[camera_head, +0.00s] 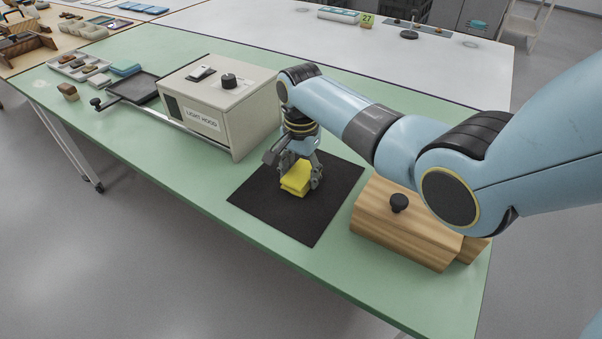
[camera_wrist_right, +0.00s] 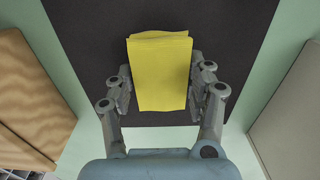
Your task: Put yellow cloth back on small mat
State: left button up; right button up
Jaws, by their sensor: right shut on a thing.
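The yellow cloth (camera_head: 295,179) is a folded stack at the middle of the dark mat (camera_head: 270,210) in the head view. My right gripper (camera_head: 299,176) points down from above and is shut on the cloth, one finger on each side. In the right wrist view the cloth (camera_wrist_right: 160,72) sits between the two fingers of my right gripper (camera_wrist_right: 160,90), with the dark mat (camera_wrist_right: 85,45) behind it. I cannot tell whether the cloth touches the mat or is slightly above it. My left gripper is not in view.
A beige light hood box (camera_head: 222,105) stands left of the mat. A wooden block with a black knob (camera_head: 405,225) stands close to the mat's right. A dark tray (camera_head: 135,88) and a white tray (camera_head: 80,66) lie farther left. Green table shows in front of the mat.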

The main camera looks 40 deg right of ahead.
aim_at(301, 173)
jog(key=o, duration=1)
jog(key=shift+f, duration=0.1)
notch_tip(301, 173, up, 12)
jog(key=shift+r+p, duration=0.1)
jog(key=shift+p, duration=0.9)
